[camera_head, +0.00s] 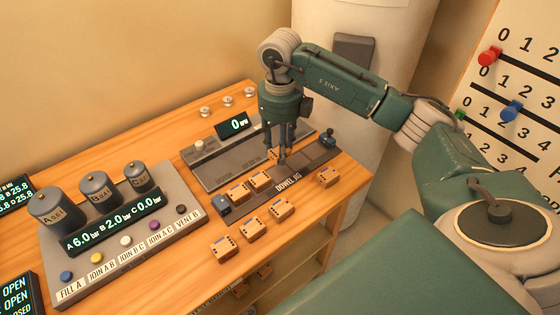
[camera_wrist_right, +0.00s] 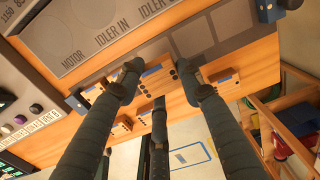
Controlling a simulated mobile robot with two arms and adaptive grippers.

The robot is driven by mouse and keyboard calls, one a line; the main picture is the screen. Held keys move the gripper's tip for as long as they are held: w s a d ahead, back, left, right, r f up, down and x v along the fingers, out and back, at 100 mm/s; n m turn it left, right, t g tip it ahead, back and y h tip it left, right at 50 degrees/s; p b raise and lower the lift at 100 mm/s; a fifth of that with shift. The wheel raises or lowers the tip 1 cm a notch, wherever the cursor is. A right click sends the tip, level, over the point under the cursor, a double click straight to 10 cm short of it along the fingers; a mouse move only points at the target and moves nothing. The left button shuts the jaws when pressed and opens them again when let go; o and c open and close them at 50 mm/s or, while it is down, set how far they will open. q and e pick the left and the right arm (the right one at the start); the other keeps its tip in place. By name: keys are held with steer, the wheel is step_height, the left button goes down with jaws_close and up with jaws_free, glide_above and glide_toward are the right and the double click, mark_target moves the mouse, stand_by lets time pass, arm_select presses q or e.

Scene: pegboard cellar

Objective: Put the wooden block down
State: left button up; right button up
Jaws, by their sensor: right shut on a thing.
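My right gripper (camera_head: 280,150) comes down over the dowel jig (camera_head: 297,176) on the wooden bench. Its fingers are closed around a wooden block (camera_head: 272,154), mostly hidden by them in the head view. In the right wrist view the held wooden block (camera_wrist_right: 157,76), with a blue mark and dark dots, sits between the fingertips (camera_wrist_right: 158,82). I cannot tell whether it touches the jig. Two similar blocks, one (camera_head: 260,181) nearer the gripper and one (camera_head: 238,193) further left, stand in line along the jig. My left gripper is out of view.
A grey panel with a display (camera_head: 234,125) stands behind the jig. A console with three cylinders (camera_head: 100,190) is at left.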

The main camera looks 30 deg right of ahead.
mark_target(280, 172)
step_height(280, 172, down, 3)
steer(key=shift+a+r, duration=0.1)
steer(key=shift+r, duration=0.1)
step_height(280, 172, down, 3)
steer(key=shift+f+p, duration=0.2)
steer(key=shift+p, duration=0.3)
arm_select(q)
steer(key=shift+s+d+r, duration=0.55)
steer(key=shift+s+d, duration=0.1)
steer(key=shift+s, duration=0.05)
arm_select(e)
steer(key=shift+f, duration=0.1)
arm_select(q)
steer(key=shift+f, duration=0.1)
arm_select(e)
steer(key=shift+f, duration=0.1)
steer(key=shift+f, duration=0.15)
steer(key=o, duration=1)
steer(key=shift+c, duration=0.2)
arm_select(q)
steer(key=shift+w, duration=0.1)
